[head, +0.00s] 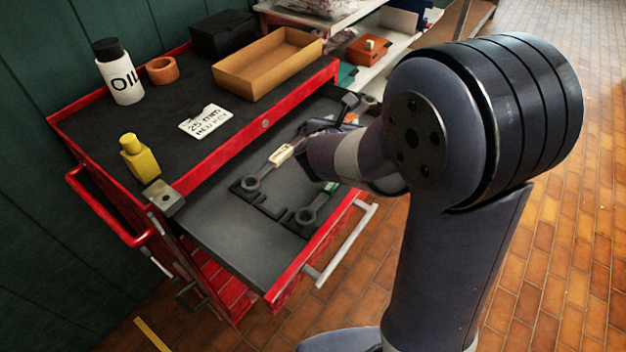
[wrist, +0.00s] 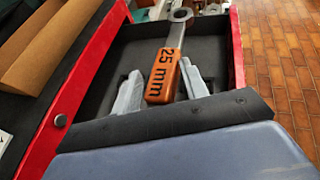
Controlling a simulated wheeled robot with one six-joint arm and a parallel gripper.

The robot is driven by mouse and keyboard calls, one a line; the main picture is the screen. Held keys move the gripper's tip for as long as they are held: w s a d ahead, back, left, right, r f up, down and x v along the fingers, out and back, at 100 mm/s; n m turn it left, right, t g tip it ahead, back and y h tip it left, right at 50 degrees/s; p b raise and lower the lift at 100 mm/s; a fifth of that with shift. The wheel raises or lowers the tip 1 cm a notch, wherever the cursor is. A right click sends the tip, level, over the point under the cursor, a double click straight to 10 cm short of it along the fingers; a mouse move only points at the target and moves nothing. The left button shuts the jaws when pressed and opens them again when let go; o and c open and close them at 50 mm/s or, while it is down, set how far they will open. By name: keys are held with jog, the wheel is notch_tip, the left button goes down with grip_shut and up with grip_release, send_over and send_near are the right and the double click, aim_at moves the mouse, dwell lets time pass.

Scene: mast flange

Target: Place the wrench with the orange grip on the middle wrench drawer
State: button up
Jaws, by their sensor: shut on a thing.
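The wrench with the orange grip (wrist: 163,77), marked "25 mm", lies between the fingers of my gripper (wrist: 161,82) in the wrist view. My gripper is shut on its grip, and the grey ring end points away. The wrench is over the open red drawer (wrist: 112,62); I cannot tell its height above the drawer floor. In the head view my arm hides most of the gripper and wrench. The open drawer (head: 215,213) there has a dark liner holding a wrench with a cream grip (head: 281,155) and one with a green mark (head: 331,187).
The drawer's left part is bare.

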jog(key=b, duration=0.7)
send_over(303, 178)
notch_tip(303, 178, down, 3)
notch_tip(303, 178, down, 9)
jog(key=shift+f+b, duration=0.1)
jog(key=shift+b, duration=0.95)
jog(key=shift+f, duration=0.2)
jog(key=o, duration=1.1)
jog(key=shift+r, duration=0.1)
jog(key=shift+r, duration=0.2)
jog(key=p+v, duration=0.1)
jog(key=v, duration=1.1)
jog(key=shift+f, duration=0.2)
